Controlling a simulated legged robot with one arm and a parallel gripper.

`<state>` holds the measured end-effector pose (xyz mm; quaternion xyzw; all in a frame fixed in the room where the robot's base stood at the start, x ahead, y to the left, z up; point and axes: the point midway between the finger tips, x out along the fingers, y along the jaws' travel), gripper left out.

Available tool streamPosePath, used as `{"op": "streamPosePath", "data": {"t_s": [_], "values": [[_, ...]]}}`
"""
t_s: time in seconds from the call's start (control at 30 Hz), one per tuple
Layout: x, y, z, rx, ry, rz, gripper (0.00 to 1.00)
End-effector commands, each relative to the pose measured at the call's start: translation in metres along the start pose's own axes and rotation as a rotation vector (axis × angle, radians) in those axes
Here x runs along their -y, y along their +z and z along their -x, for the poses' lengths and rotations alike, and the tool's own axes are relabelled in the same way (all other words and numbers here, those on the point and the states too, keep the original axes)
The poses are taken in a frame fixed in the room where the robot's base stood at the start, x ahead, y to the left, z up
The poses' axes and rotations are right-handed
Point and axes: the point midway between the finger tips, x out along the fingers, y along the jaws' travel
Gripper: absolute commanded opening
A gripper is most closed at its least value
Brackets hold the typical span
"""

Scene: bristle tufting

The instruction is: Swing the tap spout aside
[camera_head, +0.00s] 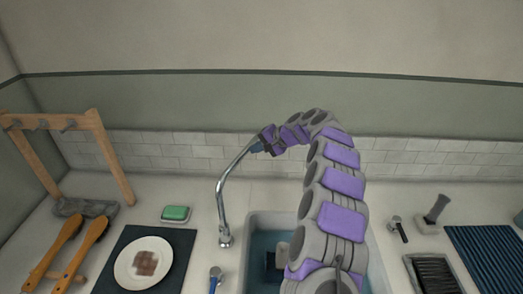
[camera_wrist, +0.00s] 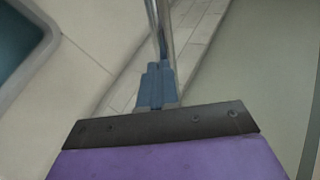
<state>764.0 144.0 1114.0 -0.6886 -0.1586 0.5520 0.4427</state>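The chrome tap spout (camera_head: 221,192) rises from its base beside the sink's left edge and curves up to the right. My gripper (camera_head: 257,148) is at the upper end of the spout, its blue fingertips touching or very near it. In the wrist view the blue fingers of my gripper (camera_wrist: 157,82) are close together, and the chrome spout (camera_wrist: 160,25) runs away just past their tips. I cannot tell whether they are closed around the spout or only beside it.
The sink (camera_head: 257,222) lies below my arm, which hides part of it. To the left are a green sponge (camera_head: 175,213), a stained plate (camera_head: 130,262) on a dark mat, brushes (camera_head: 85,245) and a wooden rack (camera_head: 97,122). A ribbed blue mat (camera_head: 490,258) lies right.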

Motion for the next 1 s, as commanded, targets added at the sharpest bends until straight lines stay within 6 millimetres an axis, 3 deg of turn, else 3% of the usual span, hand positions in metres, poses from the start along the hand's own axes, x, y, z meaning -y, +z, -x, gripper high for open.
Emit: {"op": "streamPosePath", "data": {"t_s": [0.5, 1.0], "values": [[0.017, -0.005, -0.02, 0.019, 0.0, 0.016, 0.0], [0.02, -0.005, -0.024, 0.019, -0.001, 0.016, 0.0]]}}
